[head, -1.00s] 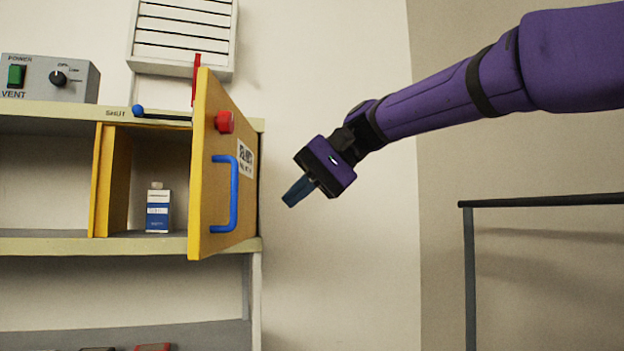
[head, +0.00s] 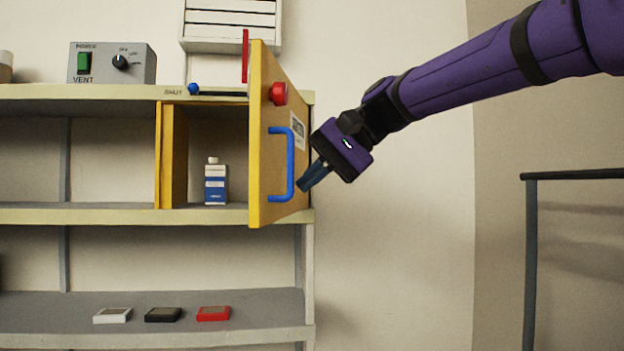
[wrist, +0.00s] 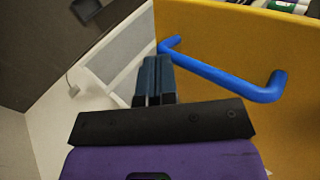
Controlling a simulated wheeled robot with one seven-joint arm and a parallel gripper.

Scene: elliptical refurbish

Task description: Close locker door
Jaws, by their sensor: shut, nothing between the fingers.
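The yellow locker door (head: 268,150) stands open, swung out toward me at the right end of the shelf. It carries a blue handle (head: 290,165), a red knob (head: 278,94) and a label. The door fills the right of the wrist view (wrist: 290,130), with the blue handle (wrist: 225,77) across it. My gripper (head: 304,186) is shut and empty, pointing down and left at the door's outer face. Its fingertips appear close to the handle in both views; I cannot tell whether they touch. The locker compartment (head: 178,160) shows its open front, with a white and blue bottle (head: 216,184) inside.
A grey VENT box (head: 112,64) stands on the top shelf. A blue-knobbed slider marked SHUT (head: 194,89) is on the shelf edge beside the door top. Three flat items lie on the lower shelf (head: 270,304). A dark rail (head: 570,174) stands at right.

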